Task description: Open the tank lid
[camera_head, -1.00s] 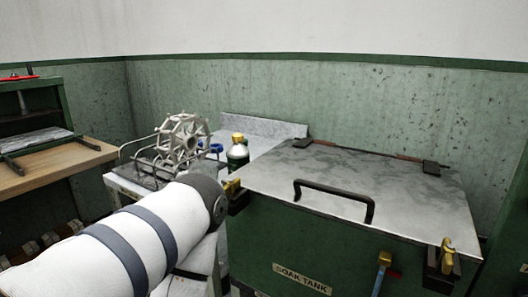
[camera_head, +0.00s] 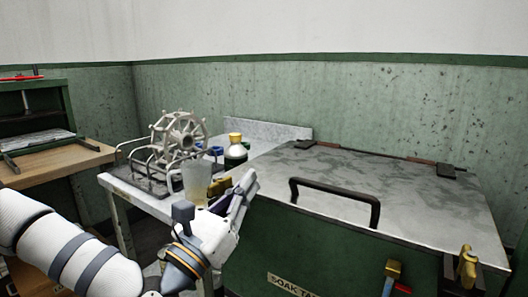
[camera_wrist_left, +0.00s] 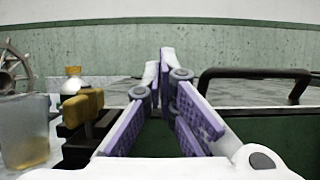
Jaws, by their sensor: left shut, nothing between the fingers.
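The soak tank (camera_head: 330,252) is a green box with a grey metal lid (camera_head: 405,185) lying shut on top. A black bar handle (camera_head: 335,190) stands near the lid's front edge; it also shows at the right of the left wrist view (camera_wrist_left: 255,73). Latches with yellow levers sit at the front left corner (camera_head: 220,186) and front right corner (camera_head: 467,266). My left gripper (camera_head: 250,182) is shut and empty, in front of the tank's left end, just right of the left latch and left of the handle. In the left wrist view its fingertips (camera_wrist_left: 165,58) meet.
A side table (camera_head: 135,193) left of the tank holds a reel wheel (camera_head: 178,137), a clear jug (camera_head: 196,182) and a gold-capped bottle (camera_head: 236,150). The jug stands close to my left gripper. A blue and yellow valve (camera_head: 391,272) is on the tank front. A wooden bench (camera_head: 60,162) stands far left.

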